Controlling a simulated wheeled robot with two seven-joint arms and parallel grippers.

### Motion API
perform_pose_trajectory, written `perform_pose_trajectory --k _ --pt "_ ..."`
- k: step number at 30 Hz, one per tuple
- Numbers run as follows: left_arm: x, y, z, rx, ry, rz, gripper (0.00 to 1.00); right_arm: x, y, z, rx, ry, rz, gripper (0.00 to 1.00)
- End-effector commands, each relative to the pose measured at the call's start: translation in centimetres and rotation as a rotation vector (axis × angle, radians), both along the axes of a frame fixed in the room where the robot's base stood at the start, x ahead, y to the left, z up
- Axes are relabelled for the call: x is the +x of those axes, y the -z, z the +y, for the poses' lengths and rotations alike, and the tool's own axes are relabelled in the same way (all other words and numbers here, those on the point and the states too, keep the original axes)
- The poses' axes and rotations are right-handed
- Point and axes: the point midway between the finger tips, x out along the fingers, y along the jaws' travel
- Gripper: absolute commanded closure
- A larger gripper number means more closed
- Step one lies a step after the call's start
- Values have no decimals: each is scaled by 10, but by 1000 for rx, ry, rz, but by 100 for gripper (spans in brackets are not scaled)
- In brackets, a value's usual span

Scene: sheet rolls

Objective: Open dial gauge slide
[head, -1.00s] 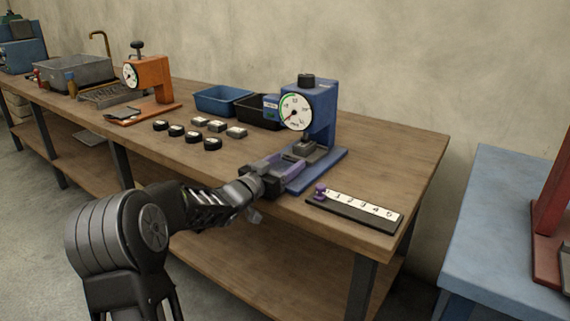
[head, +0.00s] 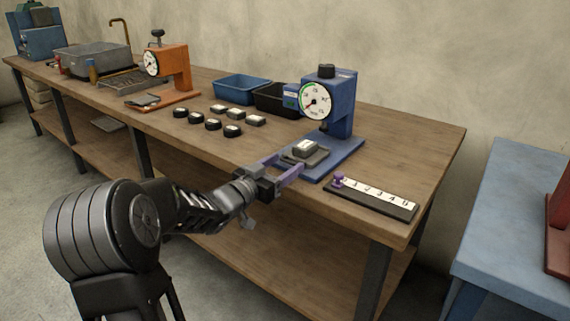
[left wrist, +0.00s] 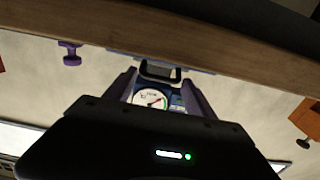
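The blue dial gauge (head: 343,108) stands on the bench with its round white dial (head: 315,102) facing me. Its dark slide (head: 318,157) sits out in front of the gauge column on the blue base, with a grey block (head: 306,147) on it. My left gripper (head: 291,162) is at the front of the slide, its two purple fingers spread apart. In the left wrist view, which is upside down, the fingers (left wrist: 160,84) stand either side of the dark slide end (left wrist: 160,69), with no clear contact. My right gripper is not in view.
A numbered strip (head: 372,198) with a purple knob (head: 338,182) lies at the bench's front right. Several small blocks, a blue bin (head: 240,89) and a black bin (head: 278,100) are left of the gauge. An orange gauge (head: 176,66) stands farther left.

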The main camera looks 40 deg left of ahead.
Motion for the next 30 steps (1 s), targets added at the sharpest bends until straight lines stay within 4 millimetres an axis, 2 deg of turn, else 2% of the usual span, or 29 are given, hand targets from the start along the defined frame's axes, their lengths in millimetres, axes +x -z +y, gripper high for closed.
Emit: perform_pose_trajectory --k 1,8,17,23,30 --pt "0 0 0 0 0 0 33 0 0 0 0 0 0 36" --pt "0 0 0 0 0 0 15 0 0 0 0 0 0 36" --pt "-2 0 0 -1 -1 0 15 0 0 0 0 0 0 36" --pt "-23 -1 1 0 -3 0 15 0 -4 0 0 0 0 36" --pt "-63 -2 0 0 -3 -1 15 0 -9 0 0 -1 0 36"
